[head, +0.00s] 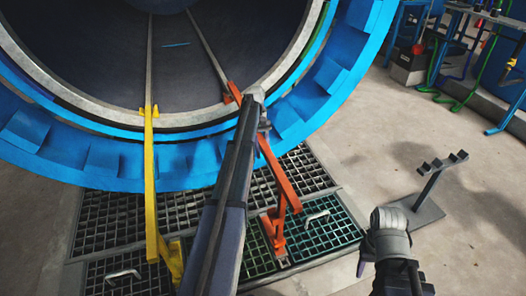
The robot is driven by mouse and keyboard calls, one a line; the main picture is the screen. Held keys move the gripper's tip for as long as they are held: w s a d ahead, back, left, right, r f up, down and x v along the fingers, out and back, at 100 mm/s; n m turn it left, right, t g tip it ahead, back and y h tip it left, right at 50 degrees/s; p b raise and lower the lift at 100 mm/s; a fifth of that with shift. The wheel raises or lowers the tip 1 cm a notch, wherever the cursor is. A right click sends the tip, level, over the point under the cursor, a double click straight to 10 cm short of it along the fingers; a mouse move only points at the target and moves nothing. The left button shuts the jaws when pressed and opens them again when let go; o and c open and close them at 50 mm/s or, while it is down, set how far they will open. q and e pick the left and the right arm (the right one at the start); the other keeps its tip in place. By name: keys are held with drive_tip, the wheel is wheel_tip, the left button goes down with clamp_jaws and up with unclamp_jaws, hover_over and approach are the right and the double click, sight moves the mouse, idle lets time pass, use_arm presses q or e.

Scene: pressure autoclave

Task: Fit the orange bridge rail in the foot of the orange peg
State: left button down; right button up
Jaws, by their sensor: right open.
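The orange bridge rail (278,172) slopes from the autoclave's lip down toward the orange peg (277,236) on the floor grating. Its near end is over or beside the peg's upright; I cannot tell whether it sits in the foot. My left arm crosses the middle of the view and hides part of the rail. The left gripper (264,125) is close to the rail's upper part, mostly hidden by its own arm, so its jaws do not show. My right gripper (366,262) is open at the lower right, apart from the rail and partly hidden by its wrist.
A yellow rail (151,185) runs from the lip to a yellow peg (173,262) on the left. The blue autoclave ring (110,165) fills the back. A grey stand (428,188) is on the floor at right. Open floor lies around it; benches stand at the upper right.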

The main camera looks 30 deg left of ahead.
drive_tip(key=shift+f, duration=0.1)
drive_tip(key=shift+f+b, duration=0.2)
drive_tip(key=shift+b, duration=0.15)
drive_tip(key=shift+f+b, duration=1.2)
idle(2.0)
drive_tip(key=shift+r, duration=0.15)
idle(0.4)
drive_tip(key=shift+r+p, duration=1.35)
drive_tip(key=shift+p, duration=0.15)
drive_tip(key=shift+f, duration=0.2)
